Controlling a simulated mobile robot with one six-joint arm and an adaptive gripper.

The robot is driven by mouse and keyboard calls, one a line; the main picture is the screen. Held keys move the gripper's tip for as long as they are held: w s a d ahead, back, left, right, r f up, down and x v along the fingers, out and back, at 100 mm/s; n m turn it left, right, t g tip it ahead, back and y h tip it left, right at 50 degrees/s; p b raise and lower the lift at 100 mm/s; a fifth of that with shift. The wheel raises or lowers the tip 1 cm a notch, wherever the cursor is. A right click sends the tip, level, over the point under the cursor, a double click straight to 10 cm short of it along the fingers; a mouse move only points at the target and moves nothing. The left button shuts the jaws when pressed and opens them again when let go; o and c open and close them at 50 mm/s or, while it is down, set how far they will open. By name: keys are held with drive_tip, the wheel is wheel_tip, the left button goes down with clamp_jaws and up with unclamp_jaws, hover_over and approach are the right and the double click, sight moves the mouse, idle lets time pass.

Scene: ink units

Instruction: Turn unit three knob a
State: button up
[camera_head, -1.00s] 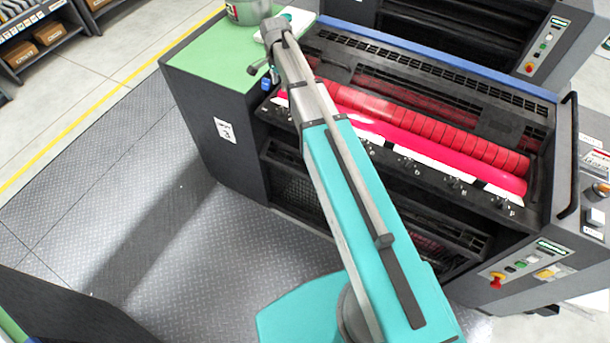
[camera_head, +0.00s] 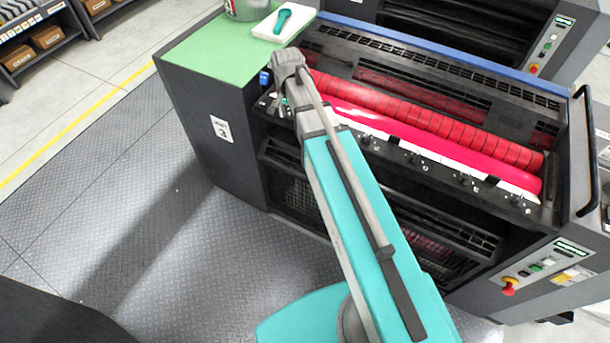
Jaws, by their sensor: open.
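Unit three is the dark press with a "3" label (camera_head: 221,129) on its left side panel. A row of small black knobs runs along its front ledge below the bright red roller. Knobs near the middle (camera_head: 367,140) and right (camera_head: 462,179) show clearly. Knob a cannot be made out; the left end of the row lies at and behind my wrist. My wrist is over that left end, beside a small blue part (camera_head: 265,78). My gripper's fingers are hidden by the wrist, and contact with a knob cannot be seen.
A green top (camera_head: 205,55) left of the rollers holds a tin (camera_head: 243,9) and a white tray (camera_head: 272,27) with a teal-handled tool. A control panel with a red stop knob (camera_head: 509,287) and a black handrail (camera_head: 587,150) stand at right. The plate floor at left is clear.

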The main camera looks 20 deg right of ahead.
drive_tip(key=s+f+n+b, duration=0.7)
drive_tip(key=s+f+b, duration=0.4)
drive_tip(key=s, duration=0.3)
drive_tip(key=shift+s+d+f+n, duration=0.15)
drive_tip(key=shift+d+f+n, duration=0.2)
drive_tip(key=shift+n, duration=0.05)
drive_tip(key=w+r+m+p, duration=0.2)
drive_tip(key=w+r+p, duration=0.8)
drive_tip(key=w, duration=0.3)
drive_tip(key=w+a+r+m+p, duration=0.1)
drive_tip(key=w+r+m+p, duration=0.1)
drive_tip(key=w+r+p, duration=0.9)
drive_tip(key=shift+w+a, duration=0.2)
drive_tip(key=shift+w, duration=0.7)
drive_tip(key=shift+f+b, duration=0.25)
drive_tip(key=shift+b, duration=0.05)
wheel_tip(320, 180, down, 13)
drive_tip(key=b, duration=1.3)
drive_tip(key=shift+f, duration=0.2)
clamp_jaws()
